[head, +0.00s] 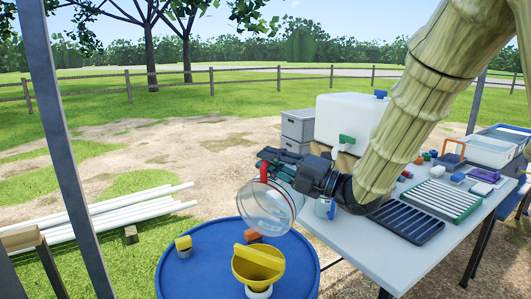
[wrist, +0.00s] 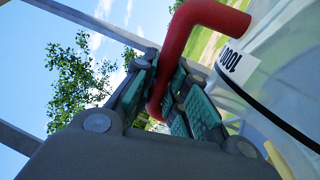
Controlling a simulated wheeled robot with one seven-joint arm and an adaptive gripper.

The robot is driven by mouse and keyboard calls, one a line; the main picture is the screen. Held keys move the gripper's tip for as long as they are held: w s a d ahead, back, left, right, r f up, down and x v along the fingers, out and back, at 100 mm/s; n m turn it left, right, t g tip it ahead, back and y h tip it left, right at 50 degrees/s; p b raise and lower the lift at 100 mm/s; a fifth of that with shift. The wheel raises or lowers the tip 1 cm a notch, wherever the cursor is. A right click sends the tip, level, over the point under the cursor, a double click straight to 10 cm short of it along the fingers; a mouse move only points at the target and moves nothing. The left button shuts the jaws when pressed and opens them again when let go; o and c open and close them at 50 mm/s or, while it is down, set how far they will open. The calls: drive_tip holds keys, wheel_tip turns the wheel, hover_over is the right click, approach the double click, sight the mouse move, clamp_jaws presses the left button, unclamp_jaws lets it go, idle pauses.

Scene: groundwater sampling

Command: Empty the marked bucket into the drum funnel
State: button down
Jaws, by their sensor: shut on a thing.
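A clear bucket (head: 267,208) with a red handle (head: 263,171) is tilted over the blue drum in the head view. My gripper (head: 275,162) is shut on the red handle, which also shows between the finger pads in the wrist view (wrist: 177,50). The bucket's wall (wrist: 285,75) fills the right of the wrist view and bears a label reading about 1000 and a dark line. The yellow funnel (head: 257,264) stands on the blue drum (head: 190,275), below the bucket and apart from it. I cannot tell whether liquid is in the bucket.
A yellow-and-grey piece (head: 184,246) and an orange block (head: 252,235) are on the drum top. A table (head: 350,250) at right bears a white water container (head: 350,118), racks and trays. White pipes (head: 120,219) lie on the grass at left, behind a grey post (head: 62,130).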

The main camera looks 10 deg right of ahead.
drive_tip(key=shift+w+d+r, duration=0.15)
drive_tip(key=shift+w, duration=0.2)
drive_tip(key=shift+w+d+m+p, duration=0.3)
drive_tip(key=shift+w+m+p, duration=0.2)
drive_tip(key=shift+p, duration=0.45)
drive_tip(key=shift+w+d+f+m+t+h+p, duration=0.35)
drive_tip(key=shift+w+d+f+m+p, duration=0.25)
drive_tip(key=shift+w+d+m+p, duration=0.4)
drive_tip(key=w+m+p, duration=0.1)
drive_tip(key=w+d+f+m+p, duration=0.2)
drive_tip(key=p, duration=0.1)
drive_tip(key=shift+w+d+f+t+h, duration=0.1)
drive_tip(key=shift+d+f+t+h, duration=0.15)
drive_tip(key=shift+t+h, duration=0.1)
drive_tip(key=w+d+f+m+h+p, duration=0.2)
drive_tip(key=w+d+f+m+p, duration=0.3)
drive_tip(key=m+p, duration=0.4)
wheel_tip(320, 180, down, 2)
drive_tip(key=w+m, duration=0.1)
drive_tip(key=m, duration=0.5)
drive_tip(key=shift+h+p, duration=0.4)
